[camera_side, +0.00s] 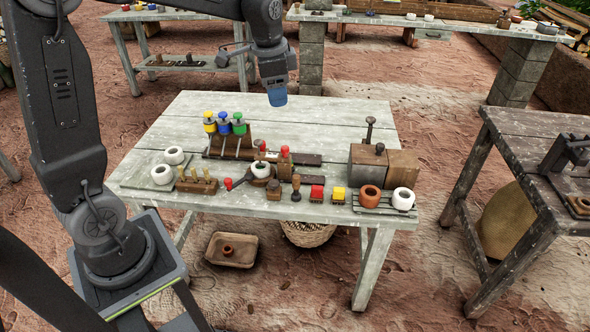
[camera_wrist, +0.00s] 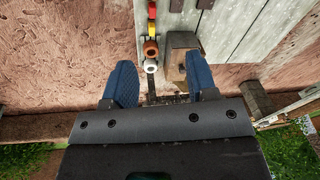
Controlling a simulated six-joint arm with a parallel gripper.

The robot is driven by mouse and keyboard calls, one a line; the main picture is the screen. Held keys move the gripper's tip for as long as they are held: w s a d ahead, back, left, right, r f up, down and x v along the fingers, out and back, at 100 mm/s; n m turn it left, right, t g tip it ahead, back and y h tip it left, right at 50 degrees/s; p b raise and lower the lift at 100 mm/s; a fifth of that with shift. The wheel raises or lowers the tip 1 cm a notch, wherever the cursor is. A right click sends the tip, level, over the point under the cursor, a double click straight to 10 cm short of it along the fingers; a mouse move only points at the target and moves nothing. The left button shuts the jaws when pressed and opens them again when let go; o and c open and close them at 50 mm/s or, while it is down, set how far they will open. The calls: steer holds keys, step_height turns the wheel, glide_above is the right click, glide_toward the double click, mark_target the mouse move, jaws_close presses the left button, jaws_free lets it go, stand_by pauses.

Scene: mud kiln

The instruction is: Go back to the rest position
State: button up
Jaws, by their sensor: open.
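My gripper (camera_side: 277,97) hangs above the back part of the grey wooden work table (camera_side: 320,121), pointing down and clear of everything on it. In the wrist view my gripper (camera_wrist: 161,88) shows two blue fingers spread wide apart. Nothing is between them. Below them in that view lie the table's planks (camera_wrist: 232,30), an orange-brown pot (camera_wrist: 151,48), a white pot (camera_wrist: 151,66) and a wooden block (camera_wrist: 180,55). No mark of a rest position shows.
A rack with yellow, blue and green tops (camera_side: 224,125) stands below my gripper to the left. A metal box (camera_side: 368,164) stands at the right. Small pots and a red block (camera_side: 317,193) line the front. The table's back strip is clear.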

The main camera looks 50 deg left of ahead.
steer(key=s+d+r+n+t, duration=0.1)
steer(key=s+d, duration=0.4)
steer(key=s, duration=0.5)
steer(key=s+d+r+n+t, duration=0.1)
steer(key=s+d+n, duration=0.4)
steer(key=s, duration=0.5)
steer(key=shift+s+d+t, duration=0.2)
steer(key=shift+s+t, duration=0.05)
steer(key=shift+t, duration=0.65)
